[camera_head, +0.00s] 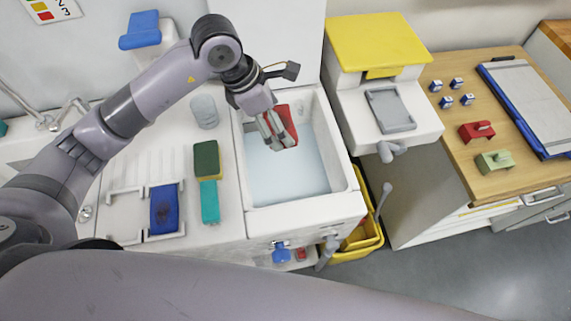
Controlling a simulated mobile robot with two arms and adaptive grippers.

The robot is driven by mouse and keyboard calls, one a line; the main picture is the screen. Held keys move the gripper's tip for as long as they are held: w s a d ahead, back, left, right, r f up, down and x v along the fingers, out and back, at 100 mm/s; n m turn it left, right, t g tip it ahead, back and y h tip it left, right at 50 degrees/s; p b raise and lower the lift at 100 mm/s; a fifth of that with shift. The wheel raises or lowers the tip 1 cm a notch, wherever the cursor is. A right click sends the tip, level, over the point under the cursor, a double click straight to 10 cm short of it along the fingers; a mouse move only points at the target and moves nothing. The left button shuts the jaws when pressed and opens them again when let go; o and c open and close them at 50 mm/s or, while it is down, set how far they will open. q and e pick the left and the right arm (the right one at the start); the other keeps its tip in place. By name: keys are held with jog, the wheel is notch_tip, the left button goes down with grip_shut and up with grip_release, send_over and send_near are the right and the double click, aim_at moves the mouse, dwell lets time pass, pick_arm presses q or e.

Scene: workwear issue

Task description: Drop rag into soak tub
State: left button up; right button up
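The soak tub (296,211) is a white rectangular basin set in the counter, with pale blue water in it. My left gripper (279,143) reaches in from the left and hangs over the back part of the tub. It appears shut on a red rag (288,118), whose red cloth shows beside and behind the fingers. The fingers partly hide the rag. I cannot tell exactly how high it is above the water. My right gripper is not in view.
Left of the tub are a green-and-yellow sponge (206,160), a teal block (209,202), a clear cup (204,112) and a blue cloth (164,209) on a white rack. A yellow-topped white unit (376,42) stands right of the tub, beside a wooden worktop (508,118).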

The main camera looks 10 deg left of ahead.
pick_arm(q)
notch_tip(320, 180, down, 2)
jog(key=shift+d+f+b, duration=0.1)
jog(key=shift+b, duration=0.25)
jog(key=shift+f, duration=0.2)
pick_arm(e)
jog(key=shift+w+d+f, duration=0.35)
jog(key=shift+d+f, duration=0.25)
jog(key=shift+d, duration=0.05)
pick_arm(q)
jog(key=o, duration=0.9)
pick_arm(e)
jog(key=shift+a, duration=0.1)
